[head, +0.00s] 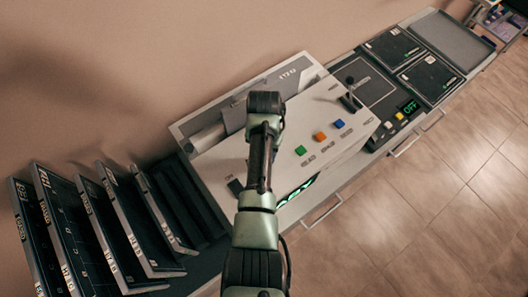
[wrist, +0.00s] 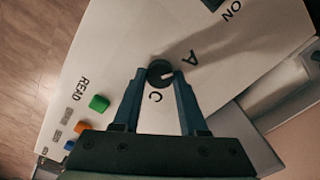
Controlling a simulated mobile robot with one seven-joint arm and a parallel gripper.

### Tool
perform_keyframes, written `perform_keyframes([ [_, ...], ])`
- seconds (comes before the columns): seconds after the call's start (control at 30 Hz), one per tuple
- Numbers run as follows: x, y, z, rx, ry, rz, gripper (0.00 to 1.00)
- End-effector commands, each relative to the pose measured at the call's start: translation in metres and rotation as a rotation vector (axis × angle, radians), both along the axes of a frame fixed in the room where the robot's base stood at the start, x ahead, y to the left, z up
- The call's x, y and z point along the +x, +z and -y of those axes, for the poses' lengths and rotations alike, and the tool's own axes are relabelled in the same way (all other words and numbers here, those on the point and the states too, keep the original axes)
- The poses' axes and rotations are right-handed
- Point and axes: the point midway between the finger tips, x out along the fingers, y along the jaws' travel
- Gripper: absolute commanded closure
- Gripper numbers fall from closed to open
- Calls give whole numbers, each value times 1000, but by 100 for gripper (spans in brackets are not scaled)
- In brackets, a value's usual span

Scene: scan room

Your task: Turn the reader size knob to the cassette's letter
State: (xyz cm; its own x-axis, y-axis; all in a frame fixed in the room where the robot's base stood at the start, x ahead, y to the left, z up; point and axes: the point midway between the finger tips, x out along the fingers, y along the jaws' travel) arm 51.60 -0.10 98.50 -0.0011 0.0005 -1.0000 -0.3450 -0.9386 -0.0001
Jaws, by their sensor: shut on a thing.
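The reader (head: 325,108) is a pale sloped box on the counter. Its size knob (wrist: 156,69) is small, round and dark, with a white pointer line. The letters A (wrist: 191,59) and C (wrist: 155,97) are printed around it; no B shows between them, where my right finger covers the panel. The pointer lies toward the picture's right, roughly on the A side; its exact setting is hard to tell. My gripper (wrist: 159,75) is shut on the knob, a finger at each side. In the head view my arm hides knob and fingers.
Green (head: 301,151), orange (head: 320,136) and blue (head: 339,124) buttons and a lever (head: 350,101) stand on the reader. Several dark cassettes lean in a rack (head: 205,222) at left. Two flat dark cassettes (head: 393,47) (head: 431,78) lie at right, near a panel reading OFF (head: 410,107).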

Motion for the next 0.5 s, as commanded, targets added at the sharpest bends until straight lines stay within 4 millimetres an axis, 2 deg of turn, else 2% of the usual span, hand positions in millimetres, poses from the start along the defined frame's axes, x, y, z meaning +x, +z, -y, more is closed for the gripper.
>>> perform_keyframes([
  [0.07,2,2,0,0,3,4,100],
  [0.1,2,2,0,0,2,4,55],
  [0.23,1,1,0,0,2,3,31],
  [0.27,1,1,0,0,2,3,28],
  [0.5,0,0,0,0,0,1,28],
])
